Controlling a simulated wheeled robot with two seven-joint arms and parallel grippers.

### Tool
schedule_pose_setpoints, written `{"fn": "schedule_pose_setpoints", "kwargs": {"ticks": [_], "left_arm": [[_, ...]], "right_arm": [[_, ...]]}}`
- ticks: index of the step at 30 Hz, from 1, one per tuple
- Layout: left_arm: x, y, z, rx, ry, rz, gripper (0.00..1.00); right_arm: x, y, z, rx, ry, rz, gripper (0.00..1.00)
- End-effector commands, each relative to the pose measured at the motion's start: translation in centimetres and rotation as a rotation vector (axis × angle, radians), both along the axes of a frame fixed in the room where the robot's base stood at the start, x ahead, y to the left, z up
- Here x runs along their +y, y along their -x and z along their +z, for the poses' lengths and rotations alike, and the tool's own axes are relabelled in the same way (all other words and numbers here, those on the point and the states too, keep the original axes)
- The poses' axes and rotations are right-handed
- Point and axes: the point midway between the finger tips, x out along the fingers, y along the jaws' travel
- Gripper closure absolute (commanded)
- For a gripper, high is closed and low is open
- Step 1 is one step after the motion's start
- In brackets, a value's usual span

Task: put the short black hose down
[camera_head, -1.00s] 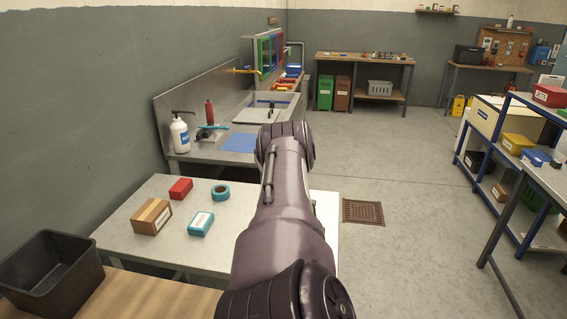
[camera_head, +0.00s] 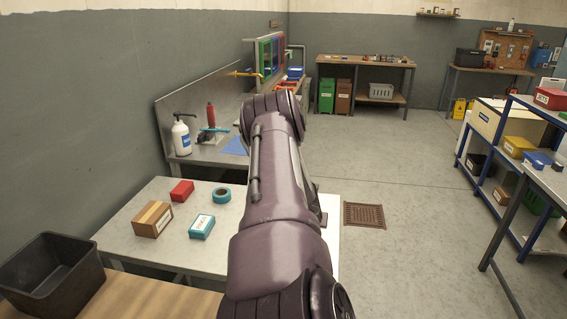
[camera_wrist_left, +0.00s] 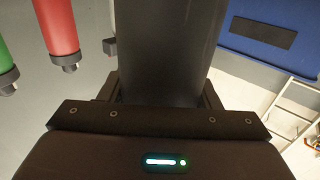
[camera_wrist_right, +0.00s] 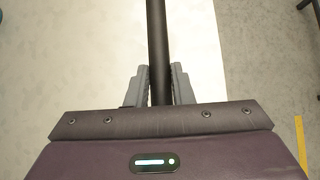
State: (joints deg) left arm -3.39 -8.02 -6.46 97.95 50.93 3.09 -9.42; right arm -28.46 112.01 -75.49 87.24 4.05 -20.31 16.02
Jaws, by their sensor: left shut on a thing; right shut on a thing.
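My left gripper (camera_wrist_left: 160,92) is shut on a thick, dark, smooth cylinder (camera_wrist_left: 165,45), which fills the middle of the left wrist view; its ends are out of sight. My right gripper (camera_wrist_right: 159,85) is shut on a thin black tube (camera_wrist_right: 157,35), which runs straight up out of the right wrist view above a pale surface. Either could be the short black hose; I cannot tell whether they are one piece. In the head view one of my arms rises through the middle, and neither gripper shows there.
Red (camera_wrist_left: 58,30) and green (camera_wrist_left: 12,35) cylinders with metal ends are close by at left in the left wrist view. The near table (camera_head: 120,245) holds a red box (camera_head: 182,191), cardboard box (camera_head: 152,219), teal box (camera_head: 202,226) and tape roll (camera_head: 222,195). Blue shelving (camera_head: 515,225) stands right.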

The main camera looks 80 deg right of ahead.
Motion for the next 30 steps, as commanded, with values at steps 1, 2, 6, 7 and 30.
{"fn": "schedule_pose_setpoints", "kwargs": {"ticks": [1, 2, 6, 7, 30], "left_arm": [[0.0, 0.0, -0.2, 0.004, 0.001, 0.001, 0.70], [0.0, 0.0, -0.2, 0.004, 0.001, 0.001, 0.70], [0.0, 0.0, -0.2, 0.004, 0.001, 0.001, 0.70], [0.0, 0.0, -0.2, 0.004, 0.001, 0.000, 0.70], [0.0, 0.0, -0.2, 0.004, 0.001, 0.001, 0.70]], "right_arm": [[0.0, 0.1, -1.0, 0.001, 0.000, -0.001, 1.00], [0.0, 0.1, -1.4, 0.001, -0.001, -0.001, 1.00], [-0.1, 0.0, -2.7, -0.001, 0.001, 0.001, 1.00], [-0.1, 0.0, -3.0, -0.001, 0.001, -0.001, 1.00], [-0.1, 0.0, -6.9, 0.000, 0.002, 0.000, 0.66]]}}
